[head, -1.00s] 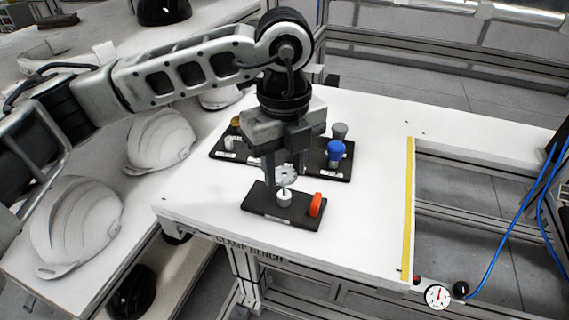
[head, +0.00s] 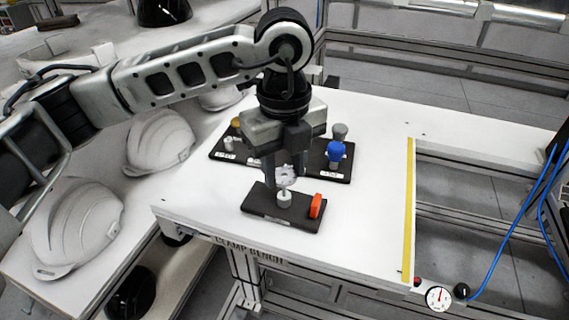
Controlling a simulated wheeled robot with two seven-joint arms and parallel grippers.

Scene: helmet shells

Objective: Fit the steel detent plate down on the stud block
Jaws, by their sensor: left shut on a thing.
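The steel detent plate (head: 287,176) is a small, pale grey notched disc. My left gripper (head: 285,172) is shut on it, pointing down, and holds it right above the stud block (head: 284,198). The stud block is a short light-grey cylinder on a dark base plate (head: 262,208) near the front of the white bench. The fingers partly cover the plate. I cannot tell whether the plate touches the stud top. My right gripper is out of view.
Behind, a dark labelled tray (head: 340,177) holds a blue part (head: 335,152) and other small parts. The bench is clear to the right, up to a yellow strip (head: 409,210).

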